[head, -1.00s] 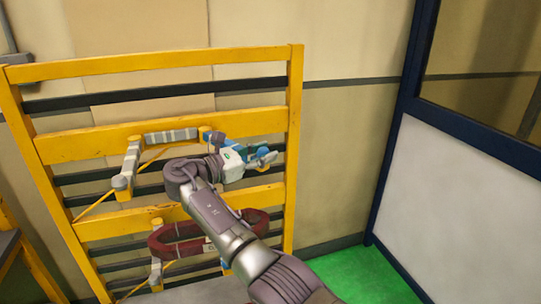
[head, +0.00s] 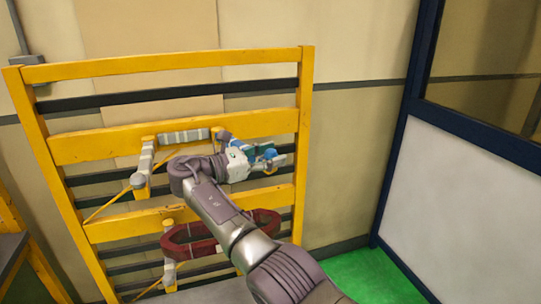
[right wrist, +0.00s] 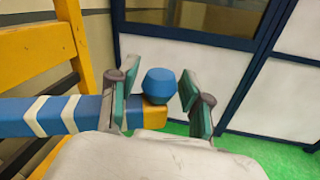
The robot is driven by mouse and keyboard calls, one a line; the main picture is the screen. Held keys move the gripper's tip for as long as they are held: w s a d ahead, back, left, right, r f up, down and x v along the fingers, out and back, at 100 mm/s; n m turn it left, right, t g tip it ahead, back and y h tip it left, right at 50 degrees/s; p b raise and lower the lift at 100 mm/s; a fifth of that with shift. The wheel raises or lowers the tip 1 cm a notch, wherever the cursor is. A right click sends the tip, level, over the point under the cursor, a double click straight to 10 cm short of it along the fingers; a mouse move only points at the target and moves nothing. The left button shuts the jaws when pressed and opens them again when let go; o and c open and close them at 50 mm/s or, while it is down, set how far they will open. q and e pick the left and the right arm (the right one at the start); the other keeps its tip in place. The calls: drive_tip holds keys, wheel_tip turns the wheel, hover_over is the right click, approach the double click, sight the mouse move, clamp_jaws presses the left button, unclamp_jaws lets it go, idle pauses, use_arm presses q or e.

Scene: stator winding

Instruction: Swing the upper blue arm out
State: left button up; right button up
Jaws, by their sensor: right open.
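The upper blue arm (right wrist: 45,116) has pale stripes and a yellow end in the right wrist view. A blue knob (right wrist: 160,85) stands up at that end. My right gripper (right wrist: 160,98) is open, with one finger on each side of the knob and a visible gap to the right finger. The left finger hides part of the arm. In the head view, my right gripper (head: 265,160) is at the rack's right side by the blue knob (head: 270,153) and covers most of the blue arm. My left gripper is not in view.
A yellow rack (head: 180,122) with dark rails stands before the wall. A grey-striped bar (head: 185,136) and a dark red oval coil (head: 205,238) are on it. To the right are a blue-framed partition (head: 450,185) and open green floor (head: 362,277).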

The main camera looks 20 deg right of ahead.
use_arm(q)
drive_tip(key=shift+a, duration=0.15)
use_arm(e)
drive_tip(key=shift+o, duration=0.4)
wheel_tip(320, 180, up, 10)
drive_tip(key=shift+f, duration=0.1)
drive_tip(key=shift+c, duration=0.2)
